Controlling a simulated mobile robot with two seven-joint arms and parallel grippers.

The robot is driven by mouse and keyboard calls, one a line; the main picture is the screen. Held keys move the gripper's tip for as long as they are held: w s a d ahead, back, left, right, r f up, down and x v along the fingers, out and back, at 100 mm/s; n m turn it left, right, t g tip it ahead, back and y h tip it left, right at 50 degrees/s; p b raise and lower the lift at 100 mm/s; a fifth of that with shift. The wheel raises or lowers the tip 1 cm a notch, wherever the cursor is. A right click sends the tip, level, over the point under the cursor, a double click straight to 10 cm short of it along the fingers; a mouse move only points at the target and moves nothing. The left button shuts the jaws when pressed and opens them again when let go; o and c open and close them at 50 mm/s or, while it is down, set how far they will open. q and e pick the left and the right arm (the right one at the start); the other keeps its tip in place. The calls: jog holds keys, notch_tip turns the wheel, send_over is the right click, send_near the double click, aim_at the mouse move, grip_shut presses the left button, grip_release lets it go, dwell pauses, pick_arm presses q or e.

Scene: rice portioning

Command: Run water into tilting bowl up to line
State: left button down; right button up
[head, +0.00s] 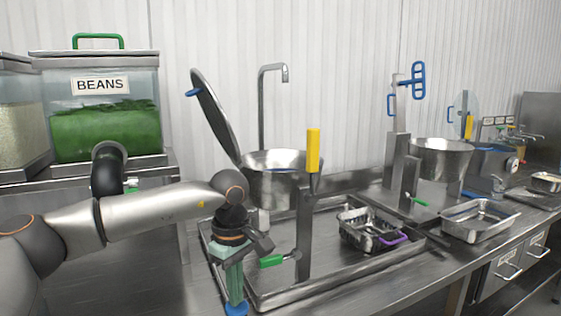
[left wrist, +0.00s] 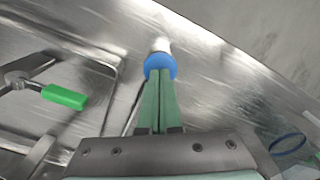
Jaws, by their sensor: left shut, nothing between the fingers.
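The steel tilting bowl (head: 275,188) stands in the drip tray, its round lid (head: 214,115) swung up at its left. A blue band shows inside the bowl; I cannot tell whether it is the line or water. The tall bent spout (head: 285,74) rises behind the bowl, with no stream visible. My left gripper (head: 235,292) is shut and empty, pointing down in front of the tray. A round blue piece (left wrist: 160,66) is right at its fingertips in the left wrist view; I cannot tell whether they touch. My right gripper is out of view.
A green-handled lever (head: 271,261) is beside the left gripper, below a post with a yellow handle (head: 313,150). A purple-handled steel basket (head: 352,232) sits in the drip tray (head: 345,273). A BEANS bin (head: 100,130) stands left; a second bowl (head: 440,158) stands right.

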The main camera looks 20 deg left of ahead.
pick_arm(q)
jog(key=shift+s+f+b, duration=0.1)
jog(key=shift+f+b, duration=0.4)
jog(key=shift+f, duration=0.55)
dwell(2.5)
